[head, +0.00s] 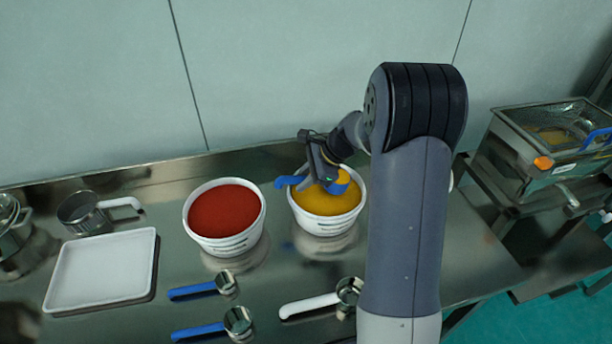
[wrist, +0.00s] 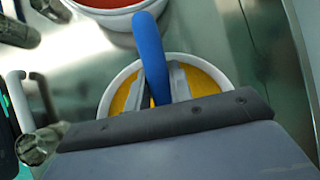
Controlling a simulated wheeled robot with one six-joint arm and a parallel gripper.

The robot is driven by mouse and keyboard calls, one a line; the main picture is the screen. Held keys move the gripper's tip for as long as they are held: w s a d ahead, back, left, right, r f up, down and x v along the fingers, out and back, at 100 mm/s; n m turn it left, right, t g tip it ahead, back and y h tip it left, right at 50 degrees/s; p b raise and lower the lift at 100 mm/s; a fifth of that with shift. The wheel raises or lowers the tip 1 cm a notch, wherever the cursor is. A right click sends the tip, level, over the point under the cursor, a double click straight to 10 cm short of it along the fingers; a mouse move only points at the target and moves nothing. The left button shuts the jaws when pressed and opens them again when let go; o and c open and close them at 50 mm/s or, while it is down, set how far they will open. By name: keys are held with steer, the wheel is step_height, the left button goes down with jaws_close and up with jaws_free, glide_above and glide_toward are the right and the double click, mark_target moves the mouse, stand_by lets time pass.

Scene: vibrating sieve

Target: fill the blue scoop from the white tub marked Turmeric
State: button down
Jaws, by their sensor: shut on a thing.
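A white tub (head: 327,224) of yellow-orange powder stands at the middle of the steel counter; the marking on its side is too small to read. It also shows in the wrist view (wrist: 105,102), partly behind my gripper. My gripper (head: 318,182) is over this tub, shut on the blue handle of a scoop (head: 290,182). The handle points left in the head view and runs up between the fingers (wrist: 158,88) in the wrist view. The scoop's bowl end is at or just above the powder, mostly hidden by the gripper. I cannot tell how full it is.
A white tub of red powder (head: 224,243) stands close on the left. Two blue-handled scoops (head: 205,288) (head: 215,328) and a white-handled scoop (head: 315,304) lie in front. A white tray (head: 102,268) and a metal cup (head: 84,214) are left; a sieve machine (head: 545,150) is right.

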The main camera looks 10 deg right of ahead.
steer(key=shift+a+r+h+p, duration=0.25)
steer(key=shift+r+h+p, duration=0.3)
steer(key=shift+p, duration=0.45)
steer(key=shift+a+r+h+p, duration=0.2)
steer(key=shift+r+h+p, duration=0.35)
steer(key=shift+p, duration=0.45)
